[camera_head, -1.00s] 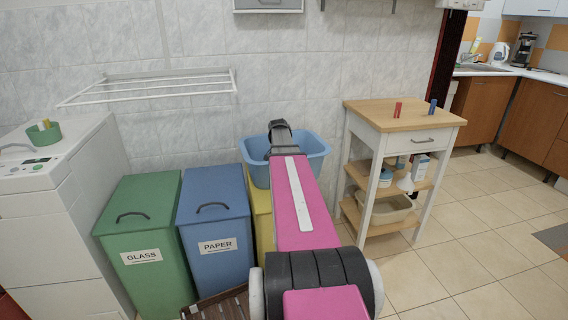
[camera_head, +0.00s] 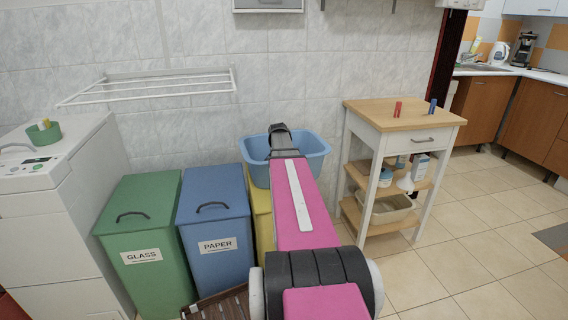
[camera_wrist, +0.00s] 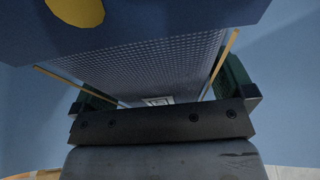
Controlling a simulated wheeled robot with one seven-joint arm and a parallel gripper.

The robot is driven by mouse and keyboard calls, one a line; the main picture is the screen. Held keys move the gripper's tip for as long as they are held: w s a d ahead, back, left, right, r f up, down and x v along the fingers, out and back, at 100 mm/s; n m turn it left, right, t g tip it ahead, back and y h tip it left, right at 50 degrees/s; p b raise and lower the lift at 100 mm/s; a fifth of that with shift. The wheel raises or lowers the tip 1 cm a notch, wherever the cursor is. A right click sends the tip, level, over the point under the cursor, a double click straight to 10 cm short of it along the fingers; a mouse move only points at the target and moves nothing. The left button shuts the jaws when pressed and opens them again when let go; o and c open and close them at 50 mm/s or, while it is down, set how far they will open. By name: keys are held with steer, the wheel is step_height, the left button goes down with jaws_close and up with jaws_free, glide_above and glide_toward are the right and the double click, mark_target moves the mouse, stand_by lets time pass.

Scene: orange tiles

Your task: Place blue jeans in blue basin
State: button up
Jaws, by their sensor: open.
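The blue basin (camera_head: 312,163) stands behind the bins against the wall in the head view. The dark end of my arm reaches over it, and the arm hides part of its inside. In the wrist view, light blue surfaces (camera_wrist: 285,110), likely the basin's walls, surround my gripper (camera_wrist: 165,85). Its jaws are apart. A dark blue piece with a yellow round spot (camera_wrist: 150,32) and a grey-blue textured surface (camera_wrist: 165,62) lie close in front; they look like the blue jeans, but I cannot tell for sure. No jeans show in the head view.
A green GLASS bin (camera_head: 140,215), a blue PAPER bin (camera_head: 215,215) and a yellow bin (camera_head: 260,205) stand in front of the basin. A wooden-topped cart (camera_head: 400,115) is to the right. A drying rack (camera_head: 150,88) hangs on the wall.

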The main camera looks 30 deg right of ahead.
steer(key=v, duration=1.1)
steer(key=shift+s+r, duration=0.1)
steer(key=shift+r, duration=0.2)
stand_by(0.8)
